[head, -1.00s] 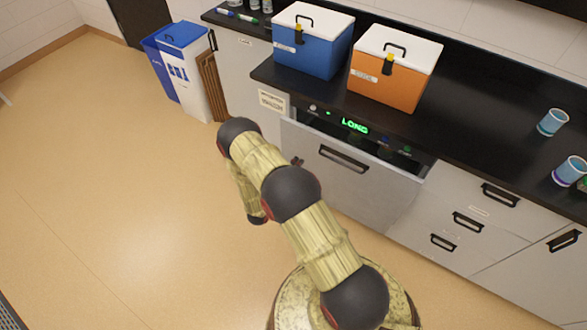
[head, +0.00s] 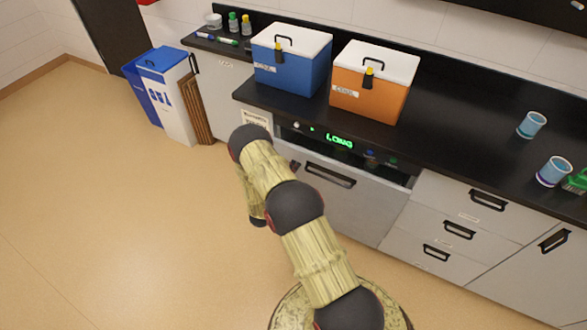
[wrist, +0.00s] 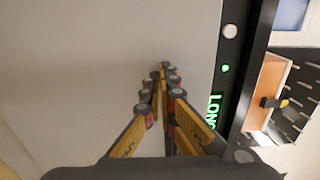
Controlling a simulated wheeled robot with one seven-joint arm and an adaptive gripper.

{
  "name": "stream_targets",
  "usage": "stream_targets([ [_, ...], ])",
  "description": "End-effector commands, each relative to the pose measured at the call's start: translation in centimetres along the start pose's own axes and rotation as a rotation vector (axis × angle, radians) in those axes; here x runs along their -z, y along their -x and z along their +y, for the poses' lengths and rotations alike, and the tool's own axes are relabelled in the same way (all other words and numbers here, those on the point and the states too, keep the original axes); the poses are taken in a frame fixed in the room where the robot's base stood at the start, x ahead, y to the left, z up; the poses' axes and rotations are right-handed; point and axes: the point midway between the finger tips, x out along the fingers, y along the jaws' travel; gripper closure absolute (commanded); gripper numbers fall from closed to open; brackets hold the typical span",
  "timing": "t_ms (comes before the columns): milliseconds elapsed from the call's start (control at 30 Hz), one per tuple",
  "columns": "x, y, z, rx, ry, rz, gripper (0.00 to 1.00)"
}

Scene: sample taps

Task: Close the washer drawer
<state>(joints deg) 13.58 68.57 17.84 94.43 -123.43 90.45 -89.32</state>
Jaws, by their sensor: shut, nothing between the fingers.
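The washer front (head: 345,205) is a pale grey panel with a dark bar handle (head: 330,175), under the black counter. A dark control strip (head: 365,155) with green "LONG" lettering runs above it. The front looks nearly flush with the neighbouring units; I cannot tell if a small gap remains at its top edge. In the wrist view my gripper (wrist: 162,75) is shut and empty, its fingertips at or close to the pale washer front (wrist: 90,70); contact is unclear. The control strip (wrist: 220,80) lies right of the fingers there. In the head view my arm hides most of the gripper.
A blue cooler (head: 290,70) and an orange cooler (head: 365,100) stand on the counter (head: 450,130), with two cups at right. Grey drawers (head: 455,230) adjoin the washer's right side. Bins (head: 175,100) stand at left. Floor at left is clear.

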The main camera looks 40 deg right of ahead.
Motion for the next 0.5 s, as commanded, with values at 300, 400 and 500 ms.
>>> stream_targets([
  [300, 0.1, -6.2, 0.2, 0.002, -0.006, 0.005, 1.0],
  [400, 0.1, -8.1, 0.2, 0.001, -0.004, 0.004, 1.0],
  [500, 0.1, -9.2, 0.1, 0.001, -0.001, 0.002, 1.0],
])
